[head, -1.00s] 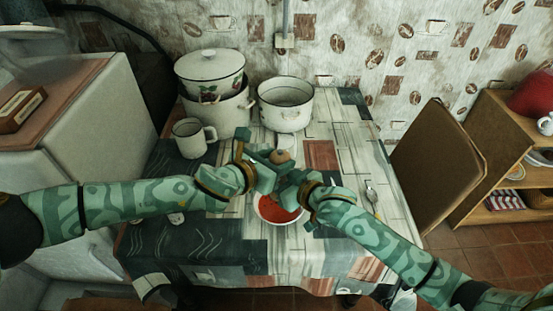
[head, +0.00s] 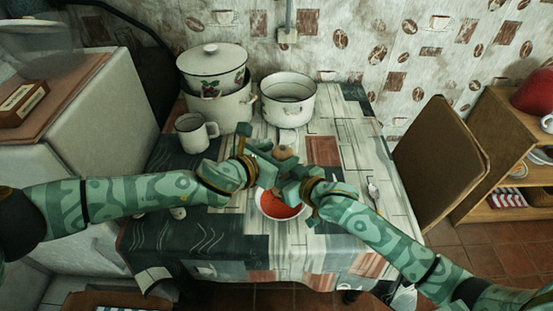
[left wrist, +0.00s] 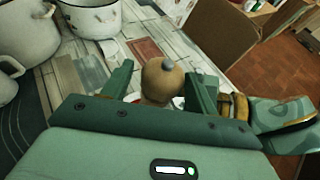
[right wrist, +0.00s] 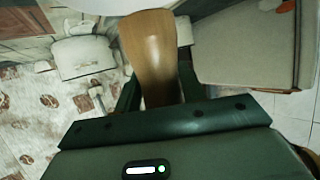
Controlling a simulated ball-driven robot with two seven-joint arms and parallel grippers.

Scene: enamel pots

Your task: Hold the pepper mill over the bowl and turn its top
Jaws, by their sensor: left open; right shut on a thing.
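The pepper mill is brown wood with a rounded top (head: 284,153) and a small grey knob. In the right wrist view its brown body (right wrist: 150,45) stands between the fingers of my right gripper (right wrist: 158,88), shut on it. My left gripper (left wrist: 161,86) is open, with its fingers on either side of the mill's top (left wrist: 161,75); gaps show beside it. The white bowl with red contents (head: 280,204) sits on the table, just below the grippers in the head view. The mill's lower part is hidden there by my right gripper (head: 291,178).
Behind stand an open white pot (head: 289,105), a lidded pot (head: 211,70) on a larger pot (head: 222,108), and a white mug (head: 194,133). A spoon (head: 373,191) lies right of the bowl. A chair (head: 435,155) stands at the right. The table front is mostly clear.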

